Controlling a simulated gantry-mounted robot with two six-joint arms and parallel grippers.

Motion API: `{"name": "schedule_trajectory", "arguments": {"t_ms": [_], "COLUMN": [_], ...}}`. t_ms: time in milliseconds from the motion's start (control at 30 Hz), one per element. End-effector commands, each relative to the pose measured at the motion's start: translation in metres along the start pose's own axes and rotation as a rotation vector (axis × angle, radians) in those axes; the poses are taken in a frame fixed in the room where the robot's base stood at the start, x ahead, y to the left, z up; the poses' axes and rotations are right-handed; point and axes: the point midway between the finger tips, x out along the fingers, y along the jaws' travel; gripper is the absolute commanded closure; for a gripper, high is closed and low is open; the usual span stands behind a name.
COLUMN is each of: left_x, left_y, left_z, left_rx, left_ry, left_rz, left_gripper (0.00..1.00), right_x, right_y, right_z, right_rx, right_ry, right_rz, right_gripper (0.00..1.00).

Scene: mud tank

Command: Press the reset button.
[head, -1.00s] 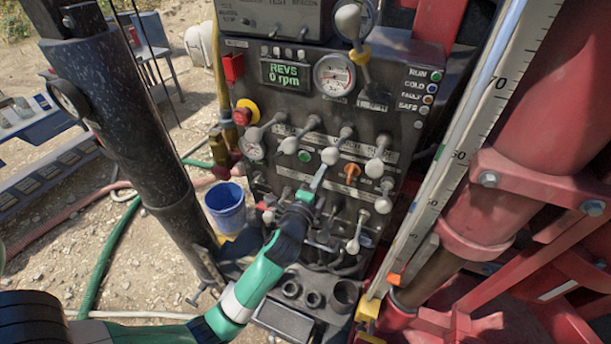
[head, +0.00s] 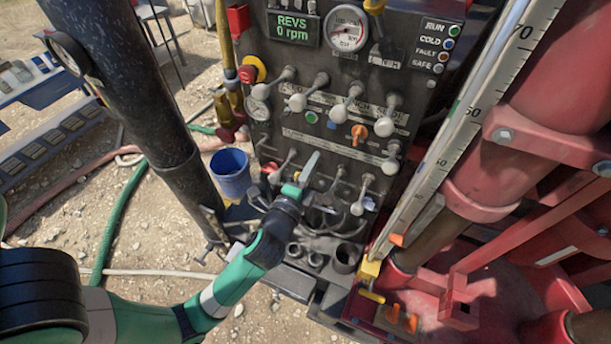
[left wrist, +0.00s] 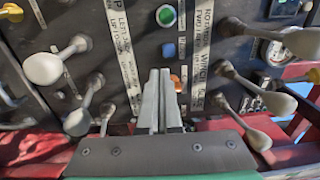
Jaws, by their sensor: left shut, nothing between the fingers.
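The control panel (head: 345,100) carries a small green button (head: 311,117), which also shows in the left wrist view (left wrist: 166,15). A small blue button (left wrist: 169,50) sits beside it. No reset label is readable, so I cannot tell which button is reset. A red mushroom button (head: 247,74) with a yellow collar is at the panel's left edge. My left gripper (head: 312,157) is shut and empty, below the green button in the head view. In the left wrist view its fingertips (left wrist: 160,72) appear just short of the blue button; contact cannot be told. My right gripper is out of view.
Several white-knobbed levers (head: 354,92) stick out around the buttons. An orange knob (head: 359,131) is right of them. A blue bucket (head: 231,178) stands left of the panel. A ruled scale (head: 460,130) and red machinery (head: 560,90) stand at the right.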

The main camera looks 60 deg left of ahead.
Motion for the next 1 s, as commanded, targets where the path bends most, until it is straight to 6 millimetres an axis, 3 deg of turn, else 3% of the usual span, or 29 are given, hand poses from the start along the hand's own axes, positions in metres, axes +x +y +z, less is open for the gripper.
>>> {"name": "schedule_trajectory", "arguments": {"t_ms": [100, 300, 1000], "left_x": [-0.023, -0.039, -0.040], "left_y": [0.003, 0.001, 0.000], "left_z": [-0.001, -0.001, 0.000], "left_rx": [0.000, 0.000, 0.000], "left_ry": [0.004, 0.002, 0.001], "left_rz": [0.000, -0.001, -0.001], "left_gripper": [1.00, 1.00, 1.00], "right_x": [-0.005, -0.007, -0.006], "right_y": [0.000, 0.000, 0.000], "right_z": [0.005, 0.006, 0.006], "right_rx": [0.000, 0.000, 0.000], "right_ry": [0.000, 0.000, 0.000], "right_rz": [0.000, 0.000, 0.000], "right_gripper": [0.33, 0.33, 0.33]}}
